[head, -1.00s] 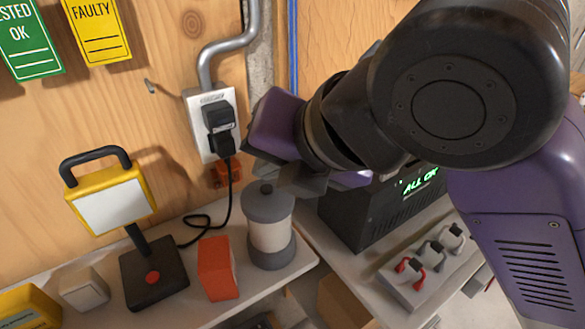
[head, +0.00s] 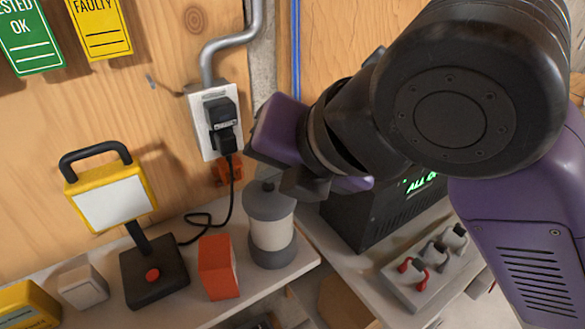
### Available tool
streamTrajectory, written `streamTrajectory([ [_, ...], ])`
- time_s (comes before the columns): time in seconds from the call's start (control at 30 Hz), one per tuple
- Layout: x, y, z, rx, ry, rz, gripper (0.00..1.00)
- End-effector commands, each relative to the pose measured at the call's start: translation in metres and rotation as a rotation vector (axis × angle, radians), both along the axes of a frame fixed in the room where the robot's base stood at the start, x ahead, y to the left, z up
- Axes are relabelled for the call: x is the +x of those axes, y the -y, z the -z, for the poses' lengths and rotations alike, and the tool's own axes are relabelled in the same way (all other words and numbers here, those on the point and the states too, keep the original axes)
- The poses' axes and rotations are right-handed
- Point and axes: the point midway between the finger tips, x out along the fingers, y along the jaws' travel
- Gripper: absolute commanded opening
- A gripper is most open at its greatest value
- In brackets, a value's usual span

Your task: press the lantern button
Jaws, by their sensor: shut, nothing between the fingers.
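The lantern (head: 271,232) stands upright on the shelf, a grey and cream cylinder. It has a grey cap with a small dark knob-like button (head: 268,186) on top. My gripper (head: 290,184) is shut and empty, beside and just above the right of the cap. Its dark fingers partly overlap the lantern's top edge in the view. I cannot tell whether they touch it. A yellow work lamp (head: 110,203) with a black handle stands to the left, with a red button (head: 152,275) on its black base.
A red-orange block (head: 218,266) stands left of the lantern. A black plug (head: 222,125) sits in the wall socket, its cable looping down behind. A dark box with a green display (head: 375,210) and a switch panel (head: 425,275) are at right. A light block (head: 82,287) lies left.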

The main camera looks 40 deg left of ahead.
Motion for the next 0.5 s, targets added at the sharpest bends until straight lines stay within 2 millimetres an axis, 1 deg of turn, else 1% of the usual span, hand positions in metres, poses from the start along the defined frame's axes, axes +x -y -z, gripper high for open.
streamTrajectory([
  [0.5,0.0,0.0001,0.0064,0.0,0.0,0.0,0.0],
])
